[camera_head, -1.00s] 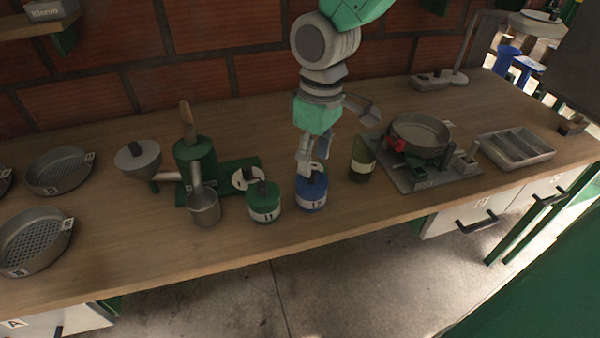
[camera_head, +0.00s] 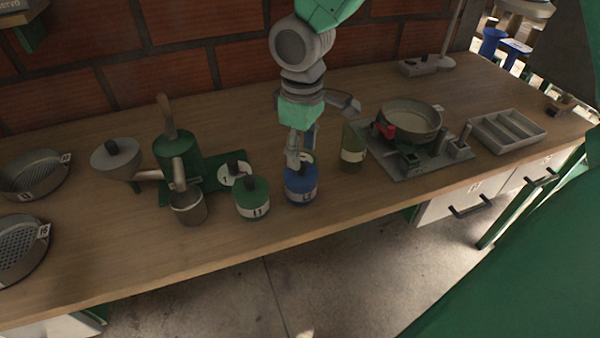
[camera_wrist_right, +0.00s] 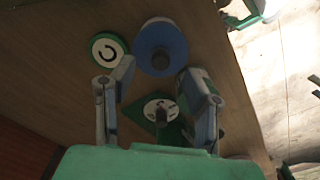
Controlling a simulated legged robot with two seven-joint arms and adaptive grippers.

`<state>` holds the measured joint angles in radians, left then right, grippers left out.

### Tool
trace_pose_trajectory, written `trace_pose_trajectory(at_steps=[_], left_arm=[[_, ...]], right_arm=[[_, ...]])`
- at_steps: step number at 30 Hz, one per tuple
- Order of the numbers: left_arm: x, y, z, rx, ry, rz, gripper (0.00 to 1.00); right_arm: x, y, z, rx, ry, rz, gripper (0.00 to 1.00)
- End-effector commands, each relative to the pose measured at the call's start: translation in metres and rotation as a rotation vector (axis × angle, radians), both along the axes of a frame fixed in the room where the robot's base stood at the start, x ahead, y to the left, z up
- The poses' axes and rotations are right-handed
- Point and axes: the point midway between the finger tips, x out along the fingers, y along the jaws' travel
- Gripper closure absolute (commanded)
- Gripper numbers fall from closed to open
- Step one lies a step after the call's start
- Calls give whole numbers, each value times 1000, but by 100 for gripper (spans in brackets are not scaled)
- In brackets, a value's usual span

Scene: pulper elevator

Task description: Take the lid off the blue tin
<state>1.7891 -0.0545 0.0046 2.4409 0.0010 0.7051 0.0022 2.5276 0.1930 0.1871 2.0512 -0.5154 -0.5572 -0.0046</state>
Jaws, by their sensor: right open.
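The blue tin (camera_head: 301,189) stands upright near the front edge of the table, with a white label and its blue lid (camera_wrist_right: 151,40) on. A dark knob (camera_wrist_right: 162,59) stands up from the lid. My right gripper (camera_head: 299,160) points down just behind and above the tin. In the right wrist view my right gripper (camera_wrist_right: 157,80) is open, with a finger on each side of the space just short of the knob. Nothing is between the fingers, and they appear apart from the lid. My left gripper is not in view.
A green tin (camera_head: 251,200) stands close left of the blue one, and an olive tin (camera_head: 353,152) stands to its right. A green grinder (camera_head: 175,150) with a metal cup (camera_head: 188,207) is farther left. A pan (camera_head: 410,120) and a grey tray (camera_head: 508,131) are right. The front edge is near.

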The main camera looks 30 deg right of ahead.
Motion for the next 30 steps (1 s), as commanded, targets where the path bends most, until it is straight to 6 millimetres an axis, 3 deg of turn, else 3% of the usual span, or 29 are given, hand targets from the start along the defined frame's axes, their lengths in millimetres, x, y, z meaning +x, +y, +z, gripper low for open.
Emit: trace_pose_trajectory(at_steps=[6, 14, 15, 18, 30], left_arm=[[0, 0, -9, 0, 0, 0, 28], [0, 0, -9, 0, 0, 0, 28], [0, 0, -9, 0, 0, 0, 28], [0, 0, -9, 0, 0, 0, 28], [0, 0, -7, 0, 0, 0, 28]], right_arm=[[-1, 1, -36, -2, 4, 0, 57], [-1, 1, -41, -2, -1, 1, 57], [-1, 1, -41, -2, 0, 1, 64], [-1, 1, -41, -1, 0, 1, 99], [0, 1, -35, -1, -2, 0, 99]])
